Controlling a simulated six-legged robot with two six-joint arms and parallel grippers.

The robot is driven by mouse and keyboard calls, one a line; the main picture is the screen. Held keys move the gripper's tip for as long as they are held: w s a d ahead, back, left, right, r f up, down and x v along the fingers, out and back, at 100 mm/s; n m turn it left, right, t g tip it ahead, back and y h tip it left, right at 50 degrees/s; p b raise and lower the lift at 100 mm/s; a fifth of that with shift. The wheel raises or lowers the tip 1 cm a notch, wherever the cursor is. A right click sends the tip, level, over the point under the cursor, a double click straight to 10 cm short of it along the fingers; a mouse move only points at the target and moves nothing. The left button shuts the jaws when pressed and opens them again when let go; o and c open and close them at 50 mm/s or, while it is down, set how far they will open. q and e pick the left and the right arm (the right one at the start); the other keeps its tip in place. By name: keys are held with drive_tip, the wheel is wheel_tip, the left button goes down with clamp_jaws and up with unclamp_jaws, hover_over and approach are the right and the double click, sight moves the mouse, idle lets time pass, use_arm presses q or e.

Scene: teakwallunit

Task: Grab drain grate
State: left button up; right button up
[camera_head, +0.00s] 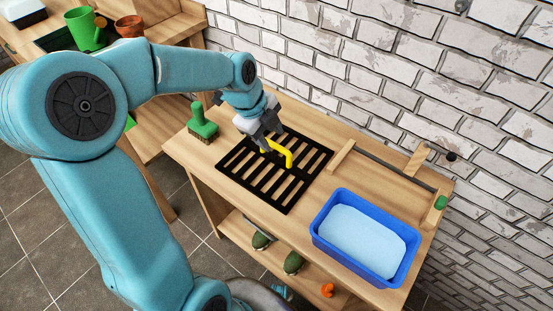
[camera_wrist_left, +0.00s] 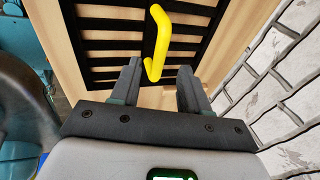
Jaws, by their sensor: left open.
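The black drain grate (camera_head: 268,181) lies flat on the wooden bench top (camera_head: 183,150), with a yellow handle (camera_head: 286,155) standing up from it. My left gripper (camera_head: 265,139) is open and empty, close to the handle over the far part of the grate. In the left wrist view the handle (camera_wrist_left: 158,45) lies ahead of and between the two open fingers (camera_wrist_left: 160,85), and the grate (camera_wrist_left: 110,48) shows behind it. I cannot tell whether a finger touches the handle. My right gripper is not in view.
A green-handled brush (camera_head: 201,122) stands left of the grate. A blue tub (camera_head: 363,236) of pale blue liquid stands to the right. A wooden piece with a metal bar (camera_head: 388,164) lies toward the brick wall (camera_head: 400,60).

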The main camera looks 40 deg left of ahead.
sight(275, 144)
use_arm(q)
drive_tip(key=b+x, duration=0.1)
drive_tip(key=x, duration=0.4)
drive_tip(key=shift+w+f, duration=0.1)
drive_tip(key=shift+f, duration=0.2)
clamp_jaws()
drive_tip(key=shift+r, duration=0.1)
idle(1.0)
